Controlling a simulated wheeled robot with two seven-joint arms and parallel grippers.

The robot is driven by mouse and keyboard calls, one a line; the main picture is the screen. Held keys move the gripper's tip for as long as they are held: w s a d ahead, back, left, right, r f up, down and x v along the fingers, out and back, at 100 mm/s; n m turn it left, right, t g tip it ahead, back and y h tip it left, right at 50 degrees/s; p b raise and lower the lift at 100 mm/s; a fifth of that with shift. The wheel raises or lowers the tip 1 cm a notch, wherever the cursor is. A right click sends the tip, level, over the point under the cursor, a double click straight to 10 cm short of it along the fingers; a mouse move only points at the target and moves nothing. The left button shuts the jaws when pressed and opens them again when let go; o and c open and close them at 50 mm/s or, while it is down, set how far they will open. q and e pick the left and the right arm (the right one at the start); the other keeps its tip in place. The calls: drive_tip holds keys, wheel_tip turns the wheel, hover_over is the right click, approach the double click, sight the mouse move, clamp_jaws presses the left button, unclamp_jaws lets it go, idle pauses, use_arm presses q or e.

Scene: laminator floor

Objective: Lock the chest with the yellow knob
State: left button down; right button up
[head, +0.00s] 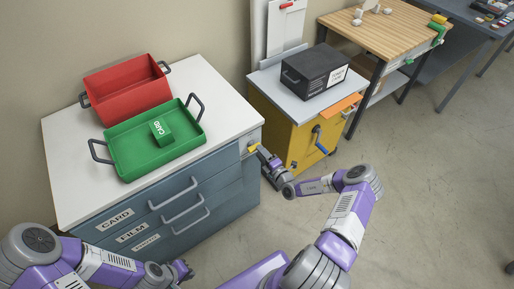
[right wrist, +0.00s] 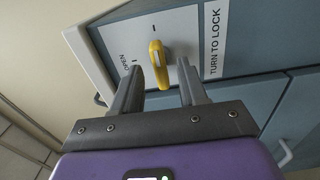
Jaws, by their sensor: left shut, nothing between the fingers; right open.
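The chest (head: 225,172) is a blue-grey drawer cabinet with a white top; its drawers look shut. Its yellow knob (head: 253,148) is on the right side of its front, near the top. In the right wrist view the knob (right wrist: 159,66) sits on a white plate between "OPEN" and "TURN TO LOCK" lettering, its long side roughly upright in the picture. My right gripper (right wrist: 158,74) is open, a fingertip on either side of the knob; contact cannot be told. My left gripper (head: 186,270) is shut and empty, low in front of the chest.
A yellow cabinet (head: 292,135) with a black box and a blue-handled crank stands to the right, close to my right arm. Open floor lies at right.

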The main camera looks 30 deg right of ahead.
drive_tip(key=shift+s+d, duration=0.1)
drive_tip(key=shift+s, duration=1.6)
drive_tip(key=s+a+f+n+g+y, duration=0.1)
drive_tip(key=s+a+n+g+y, duration=0.25)
drive_tip(key=a+n, duration=0.45)
drive_tip(key=s+a+n+g+y, duration=0.3)
drive_tip(key=a+n+g+y, duration=0.15)
drive_tip(key=a, duration=0.45)
drive_tip(key=s+a+f+n+g+y, duration=0.1)
drive_tip(key=s+a+n+g+y, duration=0.25)
drive_tip(key=a+n, duration=0.45)
drive_tip(key=s+a+f+n+g+h, duration=0.1)
drive_tip(key=s+n+g+h, duration=0.5)
drive_tip(key=n, duration=2.4)
drive_tip(key=s+h, duration=0.3)
drive_tip(key=s, duration=0.4)
drive_tip(key=shift+s+f, duration=0.2)
drive_tip(key=shift+f, duration=0.2)
